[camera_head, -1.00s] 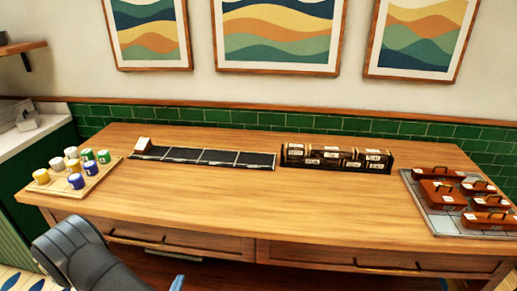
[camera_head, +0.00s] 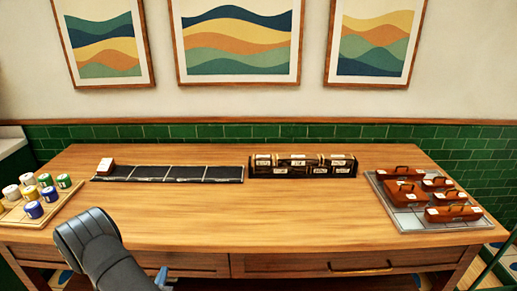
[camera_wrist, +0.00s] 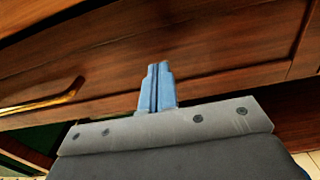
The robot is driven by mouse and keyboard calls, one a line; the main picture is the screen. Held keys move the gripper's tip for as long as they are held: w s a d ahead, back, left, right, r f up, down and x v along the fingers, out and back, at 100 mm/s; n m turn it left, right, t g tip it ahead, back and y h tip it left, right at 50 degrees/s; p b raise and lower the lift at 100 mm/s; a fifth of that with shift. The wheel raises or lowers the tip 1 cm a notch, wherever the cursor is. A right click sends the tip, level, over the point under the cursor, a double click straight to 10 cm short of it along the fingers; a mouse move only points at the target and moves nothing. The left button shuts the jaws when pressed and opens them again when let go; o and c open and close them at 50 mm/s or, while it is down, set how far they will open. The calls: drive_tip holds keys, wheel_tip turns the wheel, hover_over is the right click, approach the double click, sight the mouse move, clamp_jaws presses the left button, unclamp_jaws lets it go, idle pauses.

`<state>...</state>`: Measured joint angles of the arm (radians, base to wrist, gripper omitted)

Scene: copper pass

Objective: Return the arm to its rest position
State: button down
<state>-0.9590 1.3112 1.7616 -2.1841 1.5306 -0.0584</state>
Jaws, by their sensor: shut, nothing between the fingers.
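My arm (camera_head: 92,245) reaches in from the bottom of the head view, in front of the table's near edge. My gripper (camera_wrist: 158,68) shows in the wrist view with its two blue fingers together and nothing between them. It points at the brown wooden drawer fronts (camera_wrist: 215,50) of the table. In the head view only a bit of the blue gripper (camera_head: 162,277) shows low at the front, below the tabletop edge. I cannot tell how far the fingers are from the drawer front.
The wooden table (camera_head: 290,220) has a wide clear middle.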

drive_tip(key=shift+w, duration=0.95)
